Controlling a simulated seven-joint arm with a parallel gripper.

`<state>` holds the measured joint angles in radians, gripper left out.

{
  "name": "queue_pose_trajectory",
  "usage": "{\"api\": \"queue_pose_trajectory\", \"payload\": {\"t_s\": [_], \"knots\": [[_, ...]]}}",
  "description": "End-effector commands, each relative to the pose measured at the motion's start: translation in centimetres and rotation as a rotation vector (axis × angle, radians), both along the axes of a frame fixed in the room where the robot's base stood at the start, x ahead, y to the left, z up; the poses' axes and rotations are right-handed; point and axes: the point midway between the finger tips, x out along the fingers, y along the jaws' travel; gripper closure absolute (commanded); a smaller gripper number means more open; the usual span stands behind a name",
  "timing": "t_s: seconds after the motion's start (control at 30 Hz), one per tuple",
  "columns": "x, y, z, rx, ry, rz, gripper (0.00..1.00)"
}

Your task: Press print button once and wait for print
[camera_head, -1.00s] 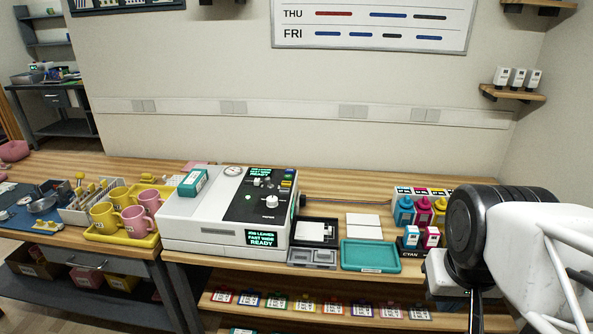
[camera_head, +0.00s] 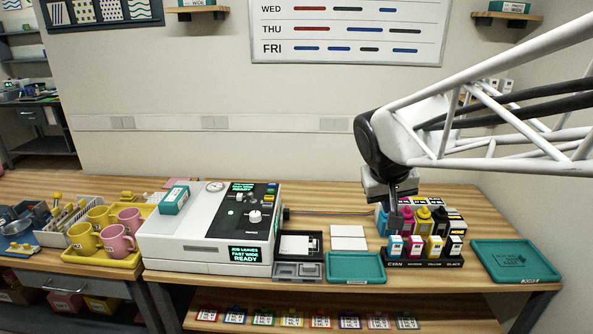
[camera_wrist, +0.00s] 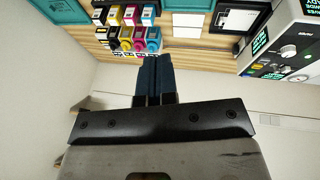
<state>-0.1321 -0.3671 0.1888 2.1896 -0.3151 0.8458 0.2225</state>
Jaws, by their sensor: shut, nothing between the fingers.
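The white printing press (camera_head: 200,235) stands on the wooden bench left of centre in the head view. Its black control panel (camera_head: 250,205) has a lit green button, a white knob and several small coloured buttons; I cannot tell which one is the print button. Its screens show green text, the front one ending in READY. The panel also shows at the upper right of the wrist view (camera_wrist: 285,52). My gripper (camera_head: 393,224) is shut and empty, pointing down by the ink bottles, well right of the press. Its closed dark fingers show in the wrist view (camera_wrist: 153,72).
Ink bottles (camera_head: 423,216) and a row of ink cartridges (camera_head: 416,246) stand close to my gripper. A teal tray (camera_head: 355,268) and white sheets (camera_head: 348,238) lie between them and the press. Mugs (camera_head: 117,240) sit left of the press. Another teal tray (camera_head: 535,272) lies at the right.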

Motion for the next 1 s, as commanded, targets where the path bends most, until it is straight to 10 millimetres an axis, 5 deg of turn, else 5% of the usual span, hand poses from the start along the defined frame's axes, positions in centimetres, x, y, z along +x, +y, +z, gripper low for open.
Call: {"api": "queue_pose_trajectory", "payload": {"t_s": [0.47,1.0], "knots": [[12.4,5.0,0.2,-0.097,-0.072,0.071,1.0],[25.3,13.3,-1.9,-0.181,-0.172,0.166,1.0]]}}
